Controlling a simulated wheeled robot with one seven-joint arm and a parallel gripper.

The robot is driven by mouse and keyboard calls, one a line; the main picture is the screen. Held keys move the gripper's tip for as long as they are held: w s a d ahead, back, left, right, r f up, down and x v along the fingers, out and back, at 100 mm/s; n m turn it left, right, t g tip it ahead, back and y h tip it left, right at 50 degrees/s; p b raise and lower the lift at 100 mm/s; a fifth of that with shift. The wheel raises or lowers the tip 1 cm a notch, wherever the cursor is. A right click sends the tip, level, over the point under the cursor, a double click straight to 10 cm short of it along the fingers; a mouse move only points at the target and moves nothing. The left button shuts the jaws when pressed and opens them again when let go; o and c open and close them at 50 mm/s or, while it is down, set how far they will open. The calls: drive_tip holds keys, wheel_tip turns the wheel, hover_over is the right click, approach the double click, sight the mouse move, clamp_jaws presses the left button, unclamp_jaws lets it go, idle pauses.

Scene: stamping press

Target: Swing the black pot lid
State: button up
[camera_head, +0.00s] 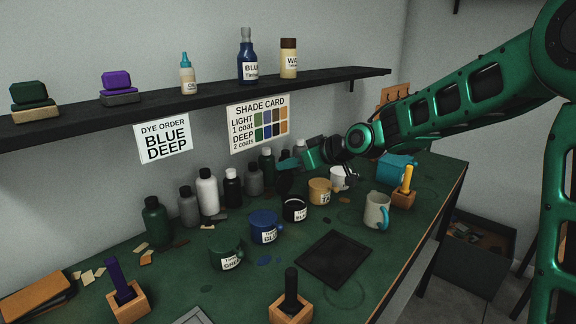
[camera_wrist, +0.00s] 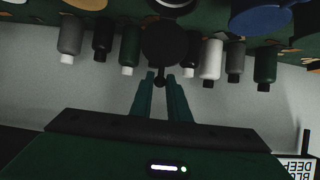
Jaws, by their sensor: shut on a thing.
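My gripper (camera_head: 288,164) is over the back of the workbench, above and behind the black pot (camera_head: 295,210). In the wrist view my two fingers (camera_wrist: 160,82) are shut on the small knob of a dark round lid (camera_wrist: 165,42), the black pot lid. In the head view the lid (camera_head: 284,184) is a dark shape just below the gripper, partly hidden and hard to make out. The black pot stands upright with its dark inside showing and no lid on it.
A blue pot (camera_head: 263,227), a green pot (camera_head: 227,254) and a tan pot (camera_head: 320,191) stand near the black one. Several bottles (camera_head: 207,192) line the wall behind, close to the lid. A dark mat (camera_head: 333,258) lies in front, and a mug (camera_head: 377,211) stands to the right.

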drive_tip(key=shift+s+d, duration=0.75)
drive_tip(key=shift+d, duration=0.25)
drive_tip(key=shift+f, duration=0.1)
drive_tip(key=shift+s+d+f, duration=0.3)
drive_tip(key=shift+s+d, duration=0.2)
drive_tip(key=shift+d, duration=0.05)
drive_tip(key=shift+s+d+f, duration=0.25)
drive_tip(key=shift+s+d, duration=0.25)
drive_tip(key=shift+s+d+f, duration=0.85)
drive_tip(key=shift+d+f, duration=0.05)
drive_tip(key=shift+f, duration=0.1)
